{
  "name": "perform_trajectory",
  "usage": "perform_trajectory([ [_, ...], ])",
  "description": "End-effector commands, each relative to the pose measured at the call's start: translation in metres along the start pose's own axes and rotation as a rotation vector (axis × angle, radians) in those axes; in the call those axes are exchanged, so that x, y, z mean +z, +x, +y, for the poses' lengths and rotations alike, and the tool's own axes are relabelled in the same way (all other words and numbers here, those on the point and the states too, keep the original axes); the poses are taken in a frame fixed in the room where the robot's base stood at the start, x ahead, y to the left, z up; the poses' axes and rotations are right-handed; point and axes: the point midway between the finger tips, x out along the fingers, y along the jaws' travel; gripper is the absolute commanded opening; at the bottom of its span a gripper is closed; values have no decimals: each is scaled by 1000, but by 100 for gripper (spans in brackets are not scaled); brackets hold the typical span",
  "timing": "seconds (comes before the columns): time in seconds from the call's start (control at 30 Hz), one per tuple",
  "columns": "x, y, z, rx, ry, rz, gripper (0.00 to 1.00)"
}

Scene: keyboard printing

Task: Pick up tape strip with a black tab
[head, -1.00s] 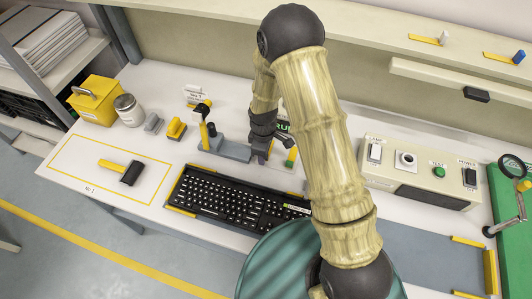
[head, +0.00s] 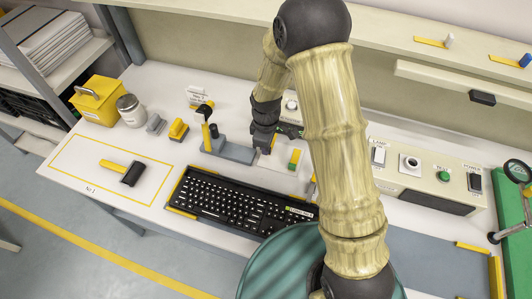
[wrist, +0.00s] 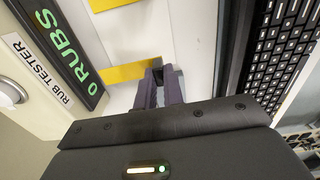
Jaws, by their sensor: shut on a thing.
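My gripper (head: 266,149) is low over the white worktop, behind the black keyboard (head: 240,203). In the wrist view my gripper (wrist: 159,88) has its fingers close together, shut at the right end of a yellow tape strip (wrist: 125,72). A dark piece at that end, between the fingertips, appears to be its black tab; it is mostly hidden. I cannot tell whether the strip is clear of the worktop. A second yellow strip (wrist: 108,3) lies beyond it, cut off by the picture's top edge.
The rub tester (wrist: 52,70) stands close on the left in the wrist view; the keyboard is on the right. A grey stand (head: 228,150) is left of my gripper in the head view. A control box (head: 425,185) stands further right.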

Motion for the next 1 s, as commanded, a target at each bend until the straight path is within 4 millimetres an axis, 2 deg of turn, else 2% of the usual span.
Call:
perform_trajectory([
  [0.1,0,-21,1,3,1,3,0],
  [0.3,0,-44,0,1,1,1,0],
  [1.0,0,-47,0,0,0,0,0],
])
